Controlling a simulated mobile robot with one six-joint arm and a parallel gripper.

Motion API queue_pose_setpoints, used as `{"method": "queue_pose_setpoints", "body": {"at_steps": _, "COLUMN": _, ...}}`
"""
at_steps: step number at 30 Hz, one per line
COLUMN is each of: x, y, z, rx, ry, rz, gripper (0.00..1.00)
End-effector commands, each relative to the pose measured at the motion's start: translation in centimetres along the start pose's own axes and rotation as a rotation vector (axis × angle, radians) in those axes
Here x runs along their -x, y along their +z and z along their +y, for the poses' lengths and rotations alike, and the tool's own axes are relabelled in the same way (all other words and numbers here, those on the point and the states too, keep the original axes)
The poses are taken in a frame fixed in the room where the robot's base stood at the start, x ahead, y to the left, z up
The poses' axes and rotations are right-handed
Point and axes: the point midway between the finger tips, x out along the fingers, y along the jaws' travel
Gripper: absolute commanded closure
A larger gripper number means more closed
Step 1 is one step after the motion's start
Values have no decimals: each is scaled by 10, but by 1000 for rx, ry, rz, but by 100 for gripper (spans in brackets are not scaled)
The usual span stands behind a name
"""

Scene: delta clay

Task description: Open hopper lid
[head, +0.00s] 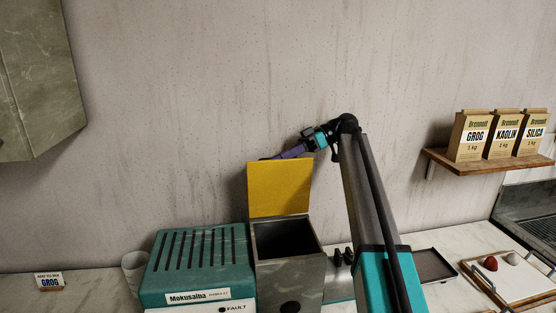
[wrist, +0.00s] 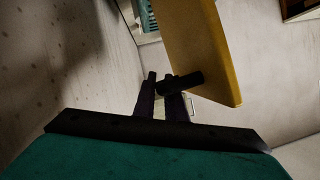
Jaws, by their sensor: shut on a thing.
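The yellow hopper lid (head: 280,188) stands upright at the back of the grey hopper (head: 288,270). The hopper's dark opening shows below it. My gripper (head: 272,157) is at the lid's top edge, reaching over from the right. In the wrist view the lid (wrist: 200,45) rises beyond my gripper (wrist: 162,82). Its two dark fingers are shut on a black handle (wrist: 185,80) on the lid. In the head view the handle is hidden behind the lid.
A teal machine (head: 200,260) with slots stands left of the hopper. A card reading GROG (head: 49,282) and a grey cup (head: 134,268) are further left. A wooden shelf (head: 480,166) with three bags, a dark tray (head: 435,265) and a white board (head: 510,278) are at right.

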Motion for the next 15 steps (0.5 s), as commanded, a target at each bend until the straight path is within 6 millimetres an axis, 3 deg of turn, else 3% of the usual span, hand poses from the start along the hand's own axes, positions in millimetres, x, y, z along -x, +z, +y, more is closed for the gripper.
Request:
{"method": "queue_pose_setpoints", "body": {"at_steps": 1, "x": 0, "y": 3, "z": 1, "rx": -4, "ry": 1, "rz": -3, "gripper": 100}}
{"method": "queue_pose_setpoints", "body": {"at_steps": 2, "x": 0, "y": 3, "z": 1, "rx": -4, "ry": 1, "rz": -3, "gripper": 88}}
{"method": "queue_pose_setpoints", "body": {"at_steps": 3, "x": 0, "y": 3, "z": 1, "rx": -4, "ry": 1, "rz": -3, "gripper": 82}}
{"method": "queue_pose_setpoints", "body": {"at_steps": 15, "x": 1, "y": 0, "z": 0, "rx": 0, "ry": 0, "rz": 0, "gripper": 82}}
